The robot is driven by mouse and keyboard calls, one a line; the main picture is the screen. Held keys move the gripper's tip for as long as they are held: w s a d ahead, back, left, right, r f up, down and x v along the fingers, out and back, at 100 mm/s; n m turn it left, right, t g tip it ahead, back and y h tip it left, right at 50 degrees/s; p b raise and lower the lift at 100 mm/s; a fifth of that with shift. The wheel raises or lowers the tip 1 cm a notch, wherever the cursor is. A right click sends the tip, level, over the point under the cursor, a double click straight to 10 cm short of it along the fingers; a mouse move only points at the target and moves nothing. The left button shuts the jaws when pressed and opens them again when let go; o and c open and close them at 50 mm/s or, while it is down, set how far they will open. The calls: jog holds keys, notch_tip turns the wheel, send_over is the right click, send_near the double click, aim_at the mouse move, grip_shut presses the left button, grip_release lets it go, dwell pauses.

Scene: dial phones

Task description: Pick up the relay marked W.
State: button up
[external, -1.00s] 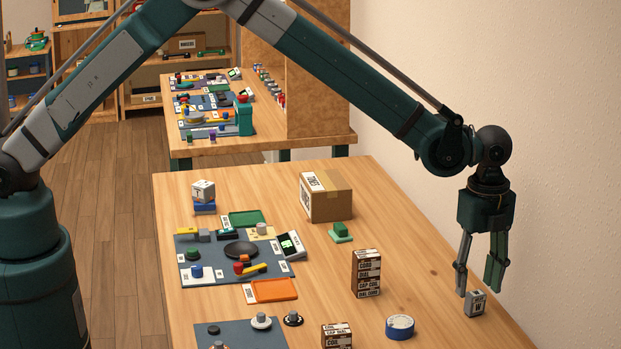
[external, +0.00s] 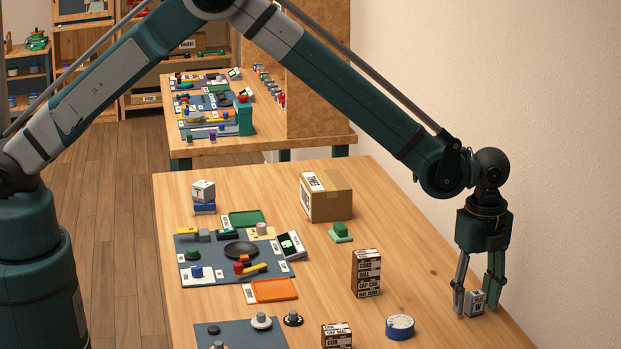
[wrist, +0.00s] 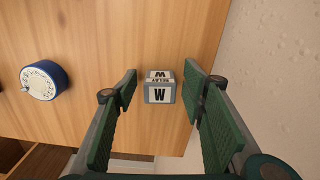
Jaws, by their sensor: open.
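The relay marked W (external: 475,302) is a small grey block with white labels, standing on the table near its right edge. In the wrist view the relay (wrist: 160,92) shows a large W and the word RELAY. My gripper (external: 478,308) is open, pointing down, with one finger on each side of the relay. In the wrist view my gripper (wrist: 160,90) has the relay between its fingertips, with a visible gap on both sides.
A blue dial (external: 400,327) lies left of the relay; it also shows in the wrist view (wrist: 44,80). A cardboard box (external: 326,196) sits at the back. The wall is close on the right.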

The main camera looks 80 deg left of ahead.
aim_at(476, 292)
jog(key=c, duration=1)
jog(key=shift+r, duration=0.15)
notch_tip(476, 292, up, 10)
jog(key=shift+f, duration=0.15)
dwell(0.4)
